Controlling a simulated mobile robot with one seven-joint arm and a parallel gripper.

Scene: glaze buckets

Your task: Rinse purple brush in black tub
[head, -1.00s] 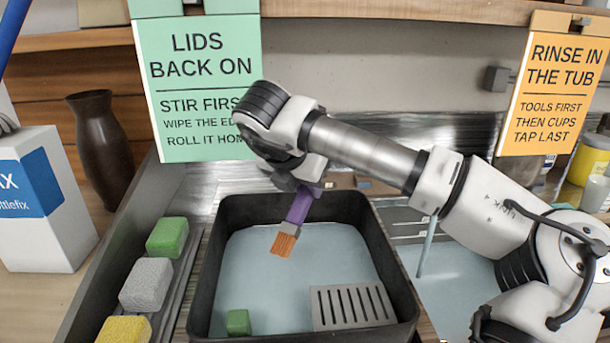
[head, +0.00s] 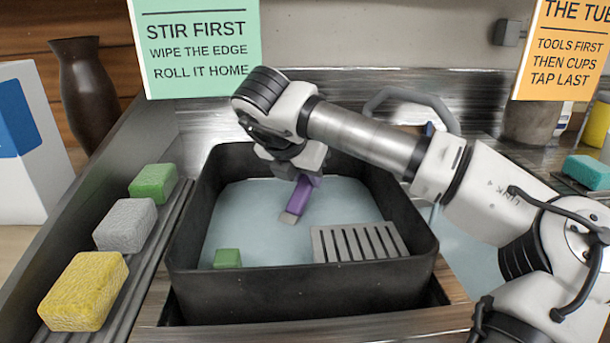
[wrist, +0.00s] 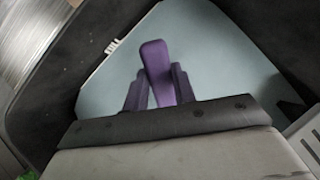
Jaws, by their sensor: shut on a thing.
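The black tub (head: 300,288) stands in the sink area, holding pale grey-blue water (head: 340,200). My gripper (head: 304,182) reaches down into the tub and is shut on the purple brush (head: 298,200). The brush points down and to the left. Its metal ferrule shows at the water surface, and its orange bristles are hidden, seemingly under the water. In the wrist view the purple handle (wrist: 157,68) stands between the two fingers, over the water.
A grey slotted rack (head: 358,243) sits inside the tub at front right and a green block (head: 227,258) at front left. Green (head: 153,182), grey (head: 126,224) and yellow (head: 84,290) sponges line the ledge left of the tub. A brown vase (head: 88,95) stands behind them.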

